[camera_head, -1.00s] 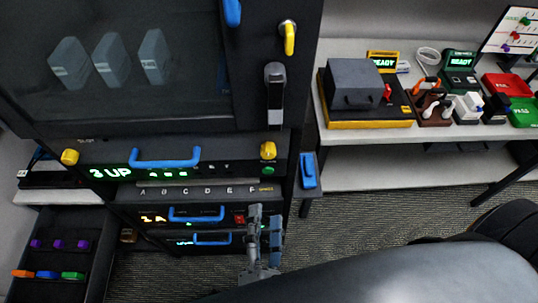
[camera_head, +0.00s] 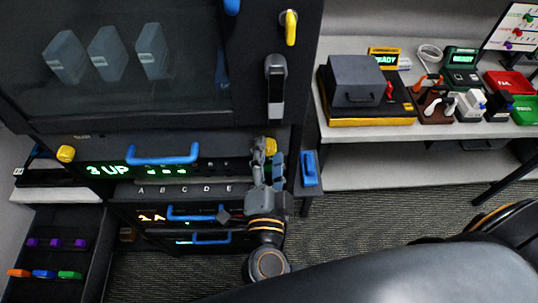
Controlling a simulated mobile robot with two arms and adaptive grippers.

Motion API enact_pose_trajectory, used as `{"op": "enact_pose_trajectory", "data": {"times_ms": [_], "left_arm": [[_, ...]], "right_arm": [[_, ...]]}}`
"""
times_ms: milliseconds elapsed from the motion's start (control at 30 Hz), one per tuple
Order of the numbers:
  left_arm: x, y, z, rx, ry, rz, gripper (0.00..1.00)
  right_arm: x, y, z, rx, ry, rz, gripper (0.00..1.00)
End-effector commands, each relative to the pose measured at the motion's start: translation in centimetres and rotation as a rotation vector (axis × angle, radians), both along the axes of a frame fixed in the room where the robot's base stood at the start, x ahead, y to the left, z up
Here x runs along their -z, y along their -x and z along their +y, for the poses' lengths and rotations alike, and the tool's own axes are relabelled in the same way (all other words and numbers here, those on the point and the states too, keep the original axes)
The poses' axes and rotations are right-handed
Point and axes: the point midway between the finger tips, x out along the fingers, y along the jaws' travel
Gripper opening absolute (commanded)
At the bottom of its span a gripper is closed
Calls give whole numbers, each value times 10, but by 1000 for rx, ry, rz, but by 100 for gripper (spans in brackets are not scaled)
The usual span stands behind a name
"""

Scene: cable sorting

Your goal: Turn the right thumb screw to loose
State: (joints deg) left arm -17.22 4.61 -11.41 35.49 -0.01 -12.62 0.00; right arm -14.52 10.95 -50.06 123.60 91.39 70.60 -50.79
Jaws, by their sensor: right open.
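The right thumb screw (camera_head: 271,145) is a yellow knob at the right end of the unit with the "3 UP" display, partly hidden by my gripper. The matching left thumb screw (camera_head: 66,153) is yellow and sits at the unit's left end. My right gripper (camera_head: 268,158) points up the picture at the right thumb screw, with its two fingers apart and their tips by the knob. I cannot tell whether the fingers touch it. My left gripper is out of view.
A blue handle (camera_head: 162,154) spans the unit's front between the screws. More blue handles (camera_head: 196,212) are below. A dark cabinet door with a yellow latch (camera_head: 290,27) is above. A bench (camera_head: 400,150) with test devices stands at the right.

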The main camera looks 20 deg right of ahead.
Motion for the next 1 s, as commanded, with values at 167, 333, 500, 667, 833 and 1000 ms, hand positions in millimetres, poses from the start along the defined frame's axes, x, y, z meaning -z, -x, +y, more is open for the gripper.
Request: {"op": "enact_pose_trajectory", "data": {"times_ms": [167,333,500,667,833,1000], "left_arm": [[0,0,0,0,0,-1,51],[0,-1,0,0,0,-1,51],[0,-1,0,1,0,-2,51],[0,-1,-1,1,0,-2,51],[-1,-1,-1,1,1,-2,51],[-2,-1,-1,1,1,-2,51]], "right_arm": [[0,0,0,0,0,0,51],[0,0,0,0,0,0,25],[0,0,0,0,0,0,0],[0,0,0,1,-6,-1,0],[1,0,0,1,-46,-11,0],[0,0,0,2,-135,-35,0]]}}
